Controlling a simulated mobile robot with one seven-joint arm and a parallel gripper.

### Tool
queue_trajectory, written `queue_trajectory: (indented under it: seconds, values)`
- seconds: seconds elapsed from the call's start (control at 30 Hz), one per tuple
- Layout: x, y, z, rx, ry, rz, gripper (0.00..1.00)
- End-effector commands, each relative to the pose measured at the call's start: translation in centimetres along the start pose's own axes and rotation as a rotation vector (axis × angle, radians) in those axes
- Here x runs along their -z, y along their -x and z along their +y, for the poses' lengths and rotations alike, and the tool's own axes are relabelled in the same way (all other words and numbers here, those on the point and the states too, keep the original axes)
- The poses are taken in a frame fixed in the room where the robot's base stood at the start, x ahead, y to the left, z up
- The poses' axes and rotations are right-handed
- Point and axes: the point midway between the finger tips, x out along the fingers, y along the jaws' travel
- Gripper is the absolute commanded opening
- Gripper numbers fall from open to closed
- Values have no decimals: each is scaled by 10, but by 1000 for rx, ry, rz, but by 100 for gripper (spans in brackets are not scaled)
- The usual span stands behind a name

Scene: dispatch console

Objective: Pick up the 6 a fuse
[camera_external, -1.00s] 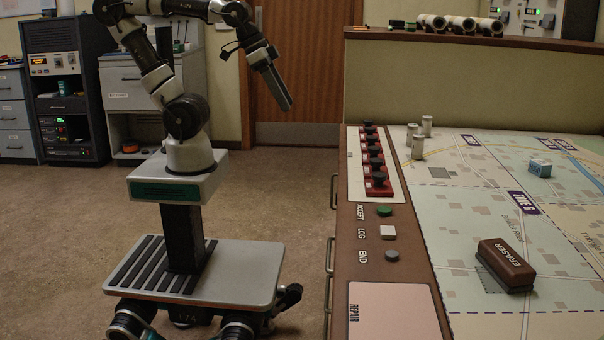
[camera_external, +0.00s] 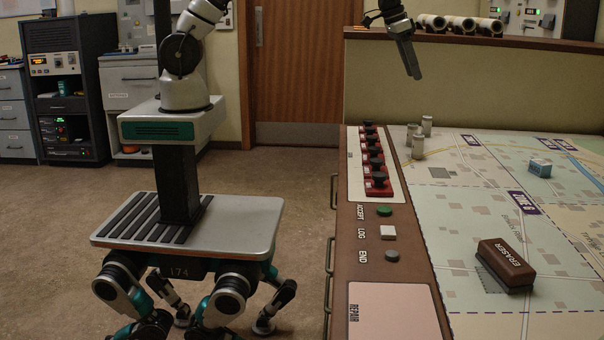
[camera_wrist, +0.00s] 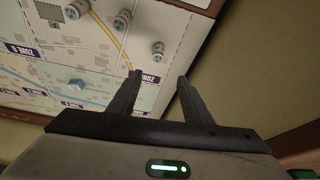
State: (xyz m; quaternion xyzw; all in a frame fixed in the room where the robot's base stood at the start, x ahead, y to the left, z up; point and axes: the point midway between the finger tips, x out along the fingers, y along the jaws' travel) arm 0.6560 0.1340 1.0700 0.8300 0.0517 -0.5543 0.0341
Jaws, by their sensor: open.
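Three small pale cylinders, which look like fuses, stand on the map table at its far left corner: one in front (camera_external: 418,147), one at the left (camera_external: 411,133) and one at the right (camera_external: 427,125). The wrist view shows three cylinders with metal caps, at the top left (camera_wrist: 75,9), the middle (camera_wrist: 122,20) and the right (camera_wrist: 158,50). Their markings are too small to read, so I cannot tell which is 6 A. My gripper (camera_external: 414,73) hangs above the far left part of the table, apart from them. Its fingers (camera_wrist: 159,76) are open and empty.
A row of black-knobbed red switches (camera_external: 374,162) lines the console's left edge near the cylinders. A blue block (camera_external: 540,168) and a brown eraser (camera_external: 506,266) sit on the map (camera_external: 465,225). A raised ledge (camera_external: 470,38) with rolled tubes (camera_external: 460,24) stands behind.

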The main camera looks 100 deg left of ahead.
Motion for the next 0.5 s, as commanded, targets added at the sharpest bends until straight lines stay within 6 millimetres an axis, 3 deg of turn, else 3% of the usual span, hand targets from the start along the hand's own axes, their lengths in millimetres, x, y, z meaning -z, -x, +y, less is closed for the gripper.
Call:
queue_trajectory:
  seconds: [0.3,0.5]
  values:
    - [-2,-70,1,-1,0,-3,45]
    - [-2,-103,1,-1,0,-2,45]
